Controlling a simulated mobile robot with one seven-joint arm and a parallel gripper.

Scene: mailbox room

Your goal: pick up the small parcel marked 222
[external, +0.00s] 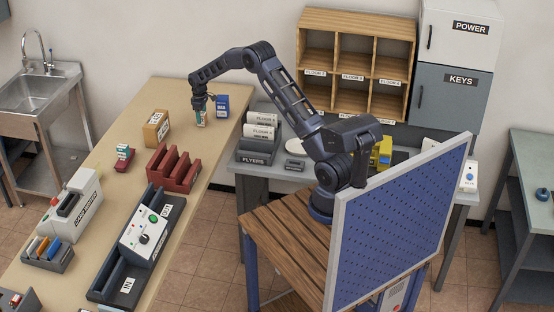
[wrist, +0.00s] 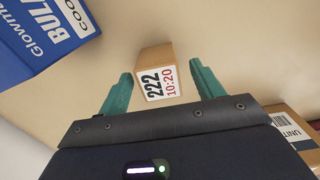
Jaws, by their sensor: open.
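The small parcel marked 222 (wrist: 157,75) shows in the wrist view as a tan box with a white label reading 222 and 10:20. It stands on the beige counter (wrist: 235,60), ahead of and between my gripper's two teal fingers. My gripper (wrist: 160,88) is open, with a finger on each side and a visible gap to the parcel in the picture. In the external view my gripper (external: 201,112) is low over the far end of the counter; the parcel there is mostly hidden by it.
A blue box (external: 222,105) stands just right of my gripper. A larger brown parcel (external: 156,127) stands to its left. A red rack (external: 173,168) and a grey tray with a control box (external: 150,230) are nearer on the counter. The counter's right edge is close.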

